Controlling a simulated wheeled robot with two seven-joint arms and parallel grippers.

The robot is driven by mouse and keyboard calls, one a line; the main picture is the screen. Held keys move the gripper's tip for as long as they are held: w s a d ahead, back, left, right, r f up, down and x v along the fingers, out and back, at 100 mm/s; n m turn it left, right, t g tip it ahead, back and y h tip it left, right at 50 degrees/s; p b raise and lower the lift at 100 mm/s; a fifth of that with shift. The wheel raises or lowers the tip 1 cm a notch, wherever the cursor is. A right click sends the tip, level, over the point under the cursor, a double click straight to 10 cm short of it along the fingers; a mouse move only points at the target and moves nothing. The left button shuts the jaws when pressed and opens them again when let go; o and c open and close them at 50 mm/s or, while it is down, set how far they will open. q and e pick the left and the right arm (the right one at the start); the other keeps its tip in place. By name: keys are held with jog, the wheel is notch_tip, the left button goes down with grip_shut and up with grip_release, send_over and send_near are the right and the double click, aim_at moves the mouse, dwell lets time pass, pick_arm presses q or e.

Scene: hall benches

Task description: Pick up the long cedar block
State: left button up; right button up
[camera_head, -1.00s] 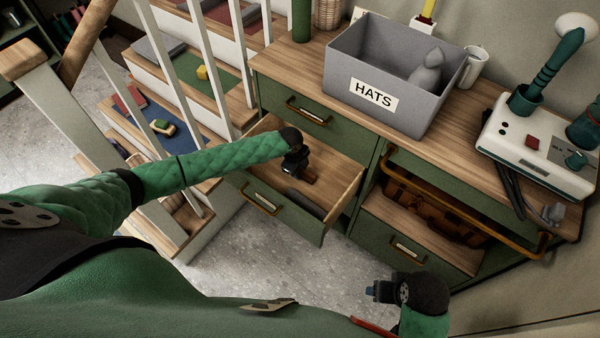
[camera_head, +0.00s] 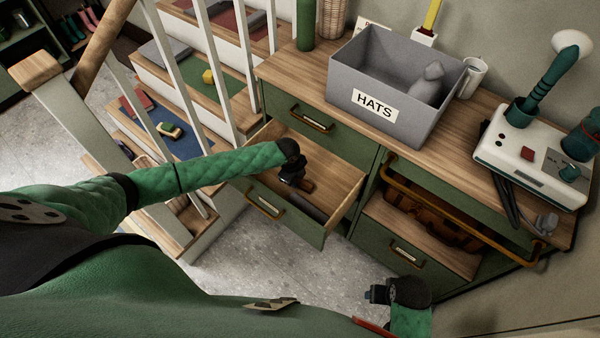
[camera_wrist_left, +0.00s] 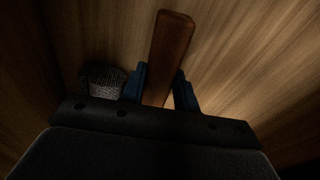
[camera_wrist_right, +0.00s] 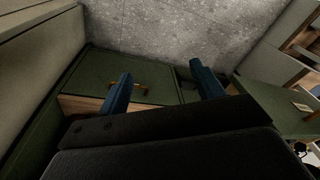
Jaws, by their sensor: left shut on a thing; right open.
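The long cedar block (camera_wrist_left: 172,50) is a reddish-brown bar in the left wrist view, standing out lengthwise from between the blue fingers. My left gripper (camera_wrist_left: 160,88) is shut on it. In the head view my left gripper (camera_head: 293,178) is down inside the open green drawer (camera_head: 344,190), and a brown end of the block (camera_head: 306,186) shows beside it. The wrist hides the rest. My right gripper (camera_head: 372,293) is open and empty, low in front of the cabinet; its parted blue fingers show in the right wrist view (camera_wrist_right: 163,88).
A dark item (camera_head: 308,208) lies in the drawer near its front. A grey knobbly thing (camera_wrist_left: 103,80) is left of the fingers. Stair balusters (camera_head: 180,110) stand close to my left arm. A grey HATS bin (camera_head: 420,126) and a white machine (camera_head: 535,160) stand on the cabinet top.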

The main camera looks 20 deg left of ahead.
pick_arm(q)
jog(key=r+p, duration=0.2)
jog(key=r, duration=0.1)
jog(key=r+p, duration=0.1)
jog(key=shift+s+a+r, duration=0.15)
jog(key=shift+s+r, duration=0.05)
jog(key=shift+s, duration=0.15)
notch_tip(320, 180, up, 4)
jog(key=p, duration=0.4)
jog(key=shift+r, duration=0.2)
notch_tip(320, 180, up, 4)
jog(key=p, duration=0.4)
send_over(297, 180)
jog(key=shift+s+a+r, duration=0.25)
jog(key=shift+s+r, duration=0.05)
jog(key=shift+r, duration=0.3)
pick_arm(e)
jog(key=s+d+f, duration=0.2)
jog(key=f, duration=0.9)
jog(key=s+d+f, duration=0.2)
jog(key=s+f, duration=0.1)
jog(key=f, duration=0.8)
jog(key=s+d+f+t, duration=0.1)
jog(key=s+d+f, duration=0.1)
jog(key=f, duration=0.9)
jog(key=shift+s+d+h, duration=0.35)
jog(key=shift+d+h, duration=0.05)
jog(key=shift+d, duration=0.05)
